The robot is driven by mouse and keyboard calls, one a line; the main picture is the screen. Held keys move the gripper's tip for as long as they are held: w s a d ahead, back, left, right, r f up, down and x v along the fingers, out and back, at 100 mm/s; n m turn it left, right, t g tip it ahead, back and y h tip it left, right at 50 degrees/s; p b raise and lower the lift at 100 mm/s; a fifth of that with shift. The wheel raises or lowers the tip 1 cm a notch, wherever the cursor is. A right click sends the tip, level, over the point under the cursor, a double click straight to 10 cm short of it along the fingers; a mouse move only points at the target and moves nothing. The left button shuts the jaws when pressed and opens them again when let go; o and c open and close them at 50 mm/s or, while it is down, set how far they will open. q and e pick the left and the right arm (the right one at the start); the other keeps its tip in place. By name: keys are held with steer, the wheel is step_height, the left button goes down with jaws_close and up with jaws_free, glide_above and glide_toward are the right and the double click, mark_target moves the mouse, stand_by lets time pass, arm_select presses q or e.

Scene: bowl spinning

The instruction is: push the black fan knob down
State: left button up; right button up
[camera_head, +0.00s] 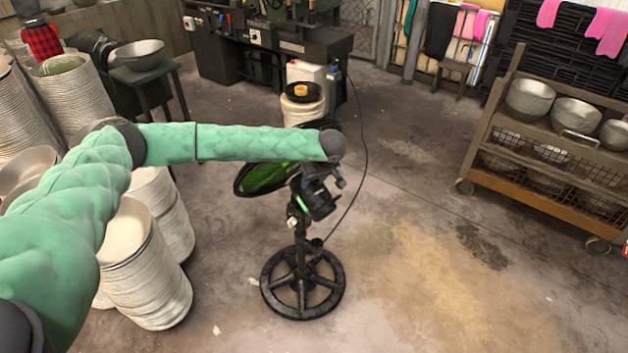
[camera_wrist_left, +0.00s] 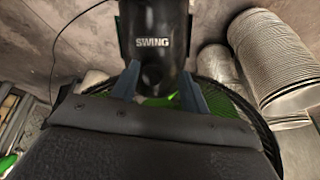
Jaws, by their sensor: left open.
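A black pedestal fan with a green-bladed head (camera_head: 262,178) stands on the floor on a round spoked base (camera_head: 303,284). My left arm reaches in from the left and partly hides the fan head. My left gripper (camera_head: 314,178) is at the rear of the fan head, near the black motor housing (camera_head: 321,206). In the left wrist view the gripper (camera_wrist_left: 160,76) is open, its two fingers spread on either side of the lower housing (camera_wrist_left: 153,45) marked "SWING". I cannot tell whether they touch it. No separate knob can be made out. My right gripper is not in view.
Stacks of pale bowls (camera_head: 148,285) stand left of the fan, under my arm. A cart with metal bowls (camera_head: 540,165) is at the right. A dark cable (camera_head: 362,165) runs across the floor behind the fan. The floor right of the fan is clear.

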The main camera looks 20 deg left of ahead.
arm_select(q)
steer(key=shift+d+r, duration=0.1)
steer(key=shift+r, duration=0.05)
steer(key=shift+d+r, duration=0.1)
steer(key=shift+r, duration=0.1)
steer(key=b+v, duration=0.1)
steer(key=v, duration=0.6)
steer(key=shift+b, duration=0.4)
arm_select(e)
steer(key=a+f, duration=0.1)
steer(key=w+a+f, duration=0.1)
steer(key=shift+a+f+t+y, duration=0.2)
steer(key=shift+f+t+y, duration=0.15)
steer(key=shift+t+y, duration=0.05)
arm_select(q)
steer(key=shift+s, duration=0.1)
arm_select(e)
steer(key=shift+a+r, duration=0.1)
